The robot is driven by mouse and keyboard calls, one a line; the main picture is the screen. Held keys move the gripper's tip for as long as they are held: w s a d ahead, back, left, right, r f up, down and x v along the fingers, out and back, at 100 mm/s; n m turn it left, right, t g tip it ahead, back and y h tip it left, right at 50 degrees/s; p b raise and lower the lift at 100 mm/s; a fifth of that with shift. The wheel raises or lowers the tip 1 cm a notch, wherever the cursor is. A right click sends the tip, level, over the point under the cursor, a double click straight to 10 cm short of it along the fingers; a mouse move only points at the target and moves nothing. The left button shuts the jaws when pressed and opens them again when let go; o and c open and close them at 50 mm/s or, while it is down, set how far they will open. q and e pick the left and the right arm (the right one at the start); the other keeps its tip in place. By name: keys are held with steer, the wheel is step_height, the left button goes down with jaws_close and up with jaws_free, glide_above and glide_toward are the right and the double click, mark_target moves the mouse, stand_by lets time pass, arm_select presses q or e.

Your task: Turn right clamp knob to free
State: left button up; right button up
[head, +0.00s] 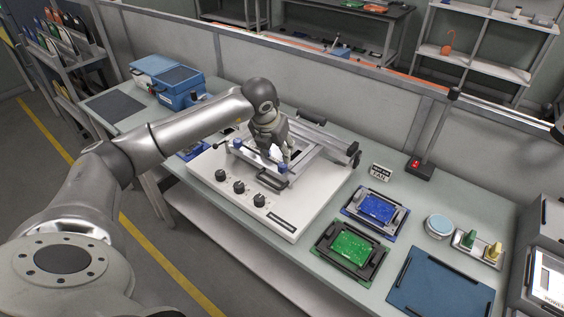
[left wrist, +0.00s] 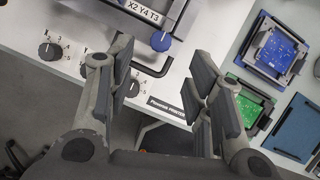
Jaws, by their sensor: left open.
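The right clamp knob (head: 283,168) is a small blue knob at the front right of the clamp frame on the white printer machine (head: 310,207). In the left wrist view the blue knob (left wrist: 161,41) shows just beyond and between my fingertips, beside a black handle. My left gripper (head: 277,154) points down over the clamp frame, close to that knob. In the left wrist view my gripper (left wrist: 162,72) is open, with nothing between its fingers. A second blue knob (head: 237,143) sits at the frame's left. My right gripper is not in view.
Several black dials (head: 239,187) line the machine's front. A blue board in a holder (head: 376,208) and a green board in a holder (head: 351,245) lie to the right. A blue mat (head: 440,283) is farther right. Blue boxes (head: 178,88) stand at the back left.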

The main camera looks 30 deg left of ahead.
mark_target(283, 165)
arm_select(q)
steer(key=p+x, duration=0.2)
steer(key=x, duration=0.7)
steer(key=c, duration=1)
